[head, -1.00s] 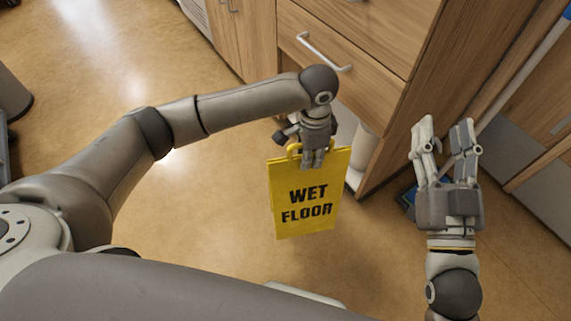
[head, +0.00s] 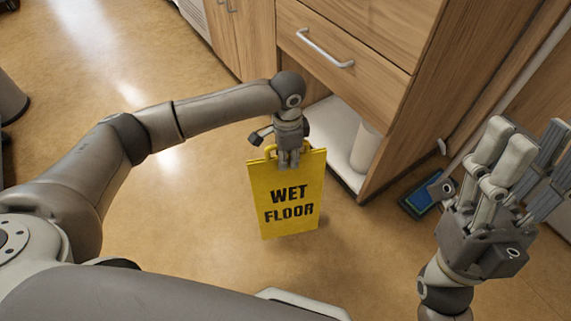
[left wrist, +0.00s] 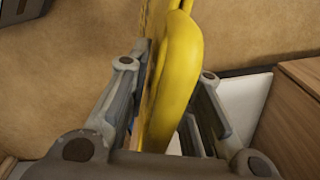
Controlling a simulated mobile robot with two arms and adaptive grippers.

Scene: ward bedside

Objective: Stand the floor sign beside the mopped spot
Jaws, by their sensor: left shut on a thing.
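The yellow floor sign (head: 287,190), lettered WET FLOOR, hangs upright below my left gripper (head: 288,162) in the head view. That gripper is shut on the sign's top handle. In the left wrist view the yellow handle (left wrist: 178,75) stands between its two fingers. I cannot tell whether the sign's lower edge touches the floor. My right gripper (head: 528,148) is open and empty at the right, apart from the sign. Bright glossy patches show on the floor, but I cannot tell a mopped spot from reflected light.
A wooden drawer cabinet (head: 350,75) stands just behind and right of the sign, with a white cylinder (head: 366,148) in its open lower part. A blue-screened flat device (head: 423,200) lies on the floor near its corner. The tan floor (head: 190,215) left of the sign is clear.

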